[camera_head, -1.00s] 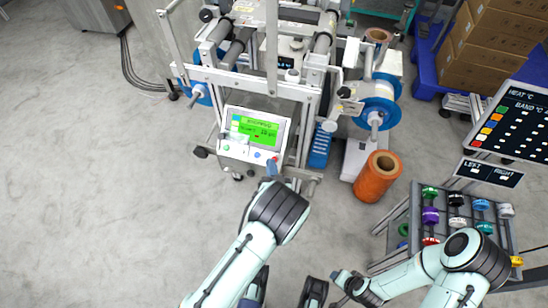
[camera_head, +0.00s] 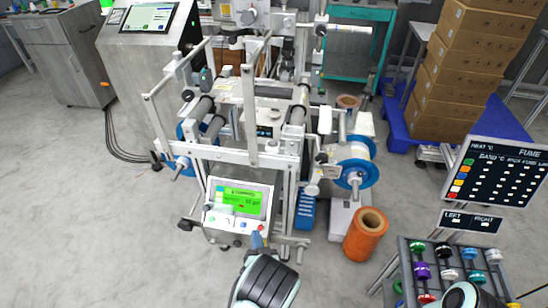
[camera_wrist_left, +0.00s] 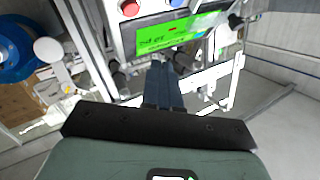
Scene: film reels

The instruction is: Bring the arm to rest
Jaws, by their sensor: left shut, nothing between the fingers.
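My left gripper (camera_head: 257,238) is at the lower right edge of the machine's control panel (camera_head: 212,219), with its blue fingers together and nothing between them. The left wrist view shows the same shut fingers (camera_wrist_left: 163,85) pointing toward the panel (camera_wrist_left: 118,32) with its green screen and red button. I cannot tell whether the fingertips touch the panel. Part of my right arm (camera_head: 462,295) shows at the bottom right; its gripper is out of view.
The film machine stands behind the panel, with a blue reel (camera_head: 369,172) on its right. An orange roll (camera_head: 366,235) stands on the floor near it. A rack of coloured spools (camera_head: 404,258) is at the lower right.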

